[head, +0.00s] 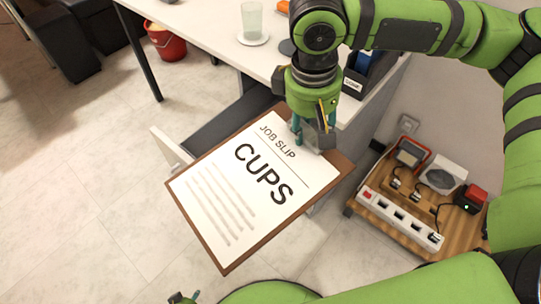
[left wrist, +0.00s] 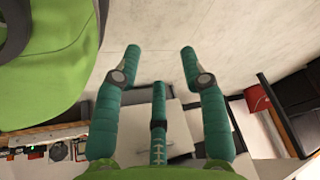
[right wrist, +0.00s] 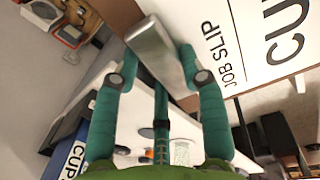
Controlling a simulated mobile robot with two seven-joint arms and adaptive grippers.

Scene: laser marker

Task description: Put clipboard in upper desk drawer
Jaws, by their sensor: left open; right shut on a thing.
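The clipboard (head: 222,256) is brown with a white sheet reading "JOB SLIP" and "CUPS". My right gripper (head: 312,138) is shut on its metal clip; the right wrist view shows the clip (right wrist: 158,52) between the fingers (right wrist: 160,62). The clipboard hangs tilted in front of the white desk (head: 205,28). An open desk drawer (head: 215,124) with a grey inside and pale front (head: 170,150) shows behind the clipboard, which hides part of it.
A glass (head: 251,20) on a saucer and a dark labelled holder (head: 368,72) stand on the desk. A low wooden stand (head: 384,226) at right bears a power strip (head: 400,215) and several devices. A red bucket (head: 168,44) is under the desk. The floor at left is clear.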

